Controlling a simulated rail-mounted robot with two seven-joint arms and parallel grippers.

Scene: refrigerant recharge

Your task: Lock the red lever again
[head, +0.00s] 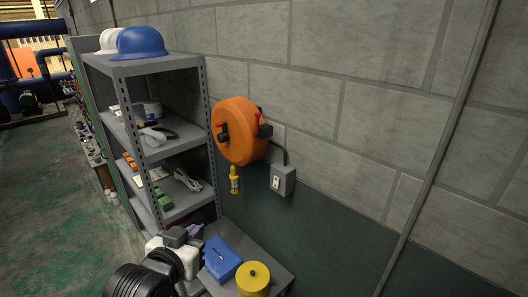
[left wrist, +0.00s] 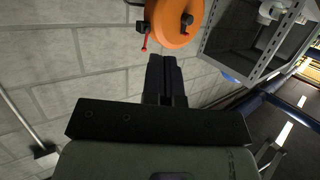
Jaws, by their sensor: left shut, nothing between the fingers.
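The orange reel (head: 240,138) is mounted on the block wall, with a black block (head: 264,130) on its right side. In the left wrist view the reel (left wrist: 172,30) appears upside down near the top. There the red lever (left wrist: 145,43) sticks out from the black block (left wrist: 139,27) as a thin rod with a red end. My left gripper (left wrist: 166,60) is shut and empty, apart from the lever, with its fingertips below and to the right of it in that view. In the head view my left arm shows low. My right gripper is in neither view.
A grey shelf (head: 136,69) with a blue helmet (head: 141,42) stands left of the reel. A yellow fitting (head: 234,181) hangs under the reel, beside a grey switch box (head: 282,181). A blue box (head: 222,259) and a yellow canister (head: 253,278) stand below.

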